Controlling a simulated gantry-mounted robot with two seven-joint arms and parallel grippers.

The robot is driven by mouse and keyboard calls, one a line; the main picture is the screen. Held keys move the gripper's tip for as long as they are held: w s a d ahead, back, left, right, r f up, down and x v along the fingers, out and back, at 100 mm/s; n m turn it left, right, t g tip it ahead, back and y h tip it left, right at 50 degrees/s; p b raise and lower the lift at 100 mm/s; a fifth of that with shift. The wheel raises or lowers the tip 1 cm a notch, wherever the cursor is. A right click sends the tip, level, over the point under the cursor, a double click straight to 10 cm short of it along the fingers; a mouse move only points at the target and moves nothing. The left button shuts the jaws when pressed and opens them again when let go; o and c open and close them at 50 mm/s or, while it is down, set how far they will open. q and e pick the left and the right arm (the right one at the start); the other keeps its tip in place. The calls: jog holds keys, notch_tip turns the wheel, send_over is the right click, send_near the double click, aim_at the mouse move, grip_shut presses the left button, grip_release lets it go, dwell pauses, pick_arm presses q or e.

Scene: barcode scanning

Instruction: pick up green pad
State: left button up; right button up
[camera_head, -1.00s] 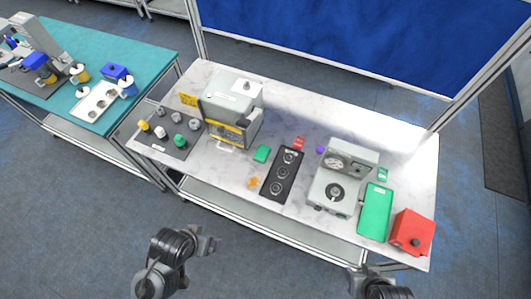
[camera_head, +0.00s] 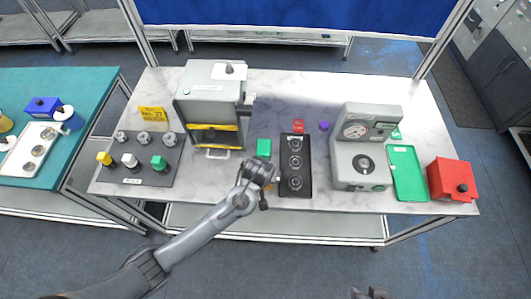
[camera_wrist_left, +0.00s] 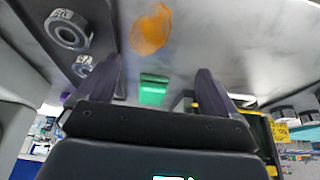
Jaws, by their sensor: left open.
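The green pad (camera_head: 264,147) is a small block on the marble-topped table, left of the black tray with round fixtures. In the left wrist view the green pad (camera_wrist_left: 153,90) shows between and beyond the two fingers. My left gripper (camera_head: 262,174) is above the table's front part, just in front of the pad and apart from it. In the left wrist view its fingers (camera_wrist_left: 160,68) are spread with nothing between them. Part of my right arm's end (camera_head: 370,293) shows at the bottom edge; its fingers cannot be made out.
The black tray (camera_head: 295,182) lies just right of my left gripper. A grey machine with yellow trim (camera_head: 210,105) stands to the left, a gauge machine (camera_head: 360,150) to the right, with a green tray (camera_head: 408,175) and red box (camera_head: 452,180) beyond.

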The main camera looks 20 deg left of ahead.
pick_arm(q)
send_near(264, 148)
jog(key=x, duration=0.4)
jog(key=shift+f, duration=0.45)
jog(key=shift+w+b+x, duration=0.2)
jog(key=shift+b+x, duration=0.3)
jog(key=shift+x, duration=2.05)
jog(key=shift+a+r, duration=0.1)
pick_arm(e)
jog(key=shift+s+a+f, duration=0.2)
jog(key=shift+a+f, duration=0.05)
jog(key=shift+f, duration=0.45)
pick_arm(q)
jog(key=shift+c, duration=0.2)
jog(key=c, duration=1.1)
pick_arm(e)
jog(key=shift+a, duration=0.1)
